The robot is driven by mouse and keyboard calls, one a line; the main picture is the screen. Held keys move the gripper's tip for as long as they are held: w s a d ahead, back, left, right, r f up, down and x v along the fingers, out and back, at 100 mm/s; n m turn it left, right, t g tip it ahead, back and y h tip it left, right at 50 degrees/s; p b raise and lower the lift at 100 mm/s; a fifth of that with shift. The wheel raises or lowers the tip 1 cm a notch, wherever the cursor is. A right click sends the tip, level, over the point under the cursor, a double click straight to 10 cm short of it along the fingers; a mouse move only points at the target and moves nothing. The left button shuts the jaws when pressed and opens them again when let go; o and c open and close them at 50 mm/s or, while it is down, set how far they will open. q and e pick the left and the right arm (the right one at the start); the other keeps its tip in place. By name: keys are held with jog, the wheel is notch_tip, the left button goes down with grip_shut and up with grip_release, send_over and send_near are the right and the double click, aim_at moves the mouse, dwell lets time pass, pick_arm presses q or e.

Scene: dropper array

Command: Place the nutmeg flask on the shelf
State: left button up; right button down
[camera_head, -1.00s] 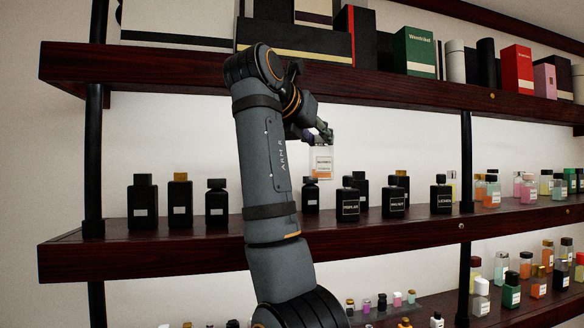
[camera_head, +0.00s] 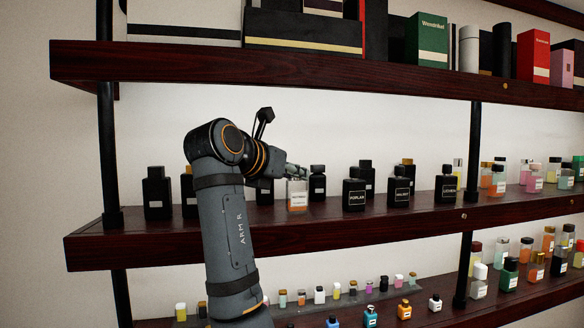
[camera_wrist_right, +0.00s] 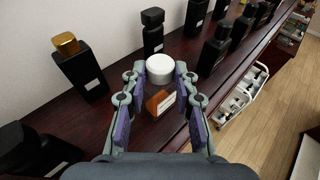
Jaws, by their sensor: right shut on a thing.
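The nutmeg flask (camera_head: 297,196) is clear glass with orange contents and a pale label. Its round white cap (camera_wrist_right: 160,68) shows in the right wrist view, with the orange lower body below it. My right gripper (camera_head: 294,172) is shut on the flask near its top, with a finger on each side in the right wrist view (camera_wrist_right: 160,86). The flask is upright at the front part of the middle shelf (camera_head: 240,225), in the row of black bottles. I cannot tell whether its base touches the board. My left gripper is not in view.
Black bottles stand close by: one (camera_head: 317,184) just behind right, PORLAN (camera_head: 354,195) to the right, and one with a gold cap (camera_wrist_right: 79,65) to the left. The upper shelf (camera_head: 300,75) is overhead. Small bottles line a lower shelf (camera_head: 390,312).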

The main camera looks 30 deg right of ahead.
jog(key=shift+w+d+f, duration=0.1)
jog(key=shift+f, duration=0.15)
jog(key=c, duration=1)
grip_release()
jog(key=shift+c, duration=0.2)
jog(key=b+v, duration=1.2)
